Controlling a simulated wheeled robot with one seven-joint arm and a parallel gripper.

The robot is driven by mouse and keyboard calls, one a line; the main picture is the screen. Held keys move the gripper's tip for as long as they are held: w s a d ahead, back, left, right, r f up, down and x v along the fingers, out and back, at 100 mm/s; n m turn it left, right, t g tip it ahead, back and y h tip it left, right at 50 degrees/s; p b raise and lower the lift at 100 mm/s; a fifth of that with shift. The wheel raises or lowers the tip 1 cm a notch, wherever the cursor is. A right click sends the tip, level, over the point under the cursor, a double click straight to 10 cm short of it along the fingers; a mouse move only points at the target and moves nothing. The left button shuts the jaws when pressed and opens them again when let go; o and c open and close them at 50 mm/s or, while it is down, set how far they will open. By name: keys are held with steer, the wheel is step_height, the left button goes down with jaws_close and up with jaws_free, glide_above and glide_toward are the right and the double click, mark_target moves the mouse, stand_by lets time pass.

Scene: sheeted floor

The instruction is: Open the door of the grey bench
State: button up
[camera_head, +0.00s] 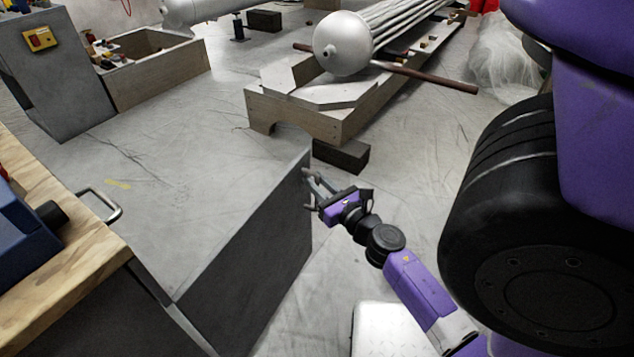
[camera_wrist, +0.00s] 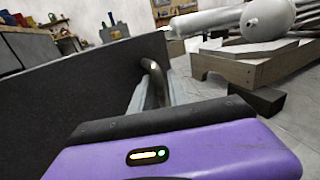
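The grey bench stands at the lower left of the head view, under a wooden top (camera_head: 70,275). Its dark grey door (camera_head: 245,265) stands out from the bench, swung open, with its far edge in mid-picture. The door also fills the left of the wrist view (camera_wrist: 70,90). A curved metal handle (camera_wrist: 155,75) sits near the door's outer edge. My gripper (camera_head: 312,188) is at that edge, its fingers on either side of the handle in the wrist view. Whether they clamp the bar or stand apart from it is unclear.
A low wooden stand (camera_head: 300,115) bearing a silver cylinder lies beyond the door, with a dark block (camera_head: 341,156) beside it. A metal handle (camera_head: 105,207) sticks out from the bench side. A grey cabinet (camera_head: 55,75) stands at far left.

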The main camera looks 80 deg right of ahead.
steer(key=b+v, duration=0.1)
steer(key=v, duration=0.6)
steer(key=shift+s+a, duration=0.3)
stand_by(0.6)
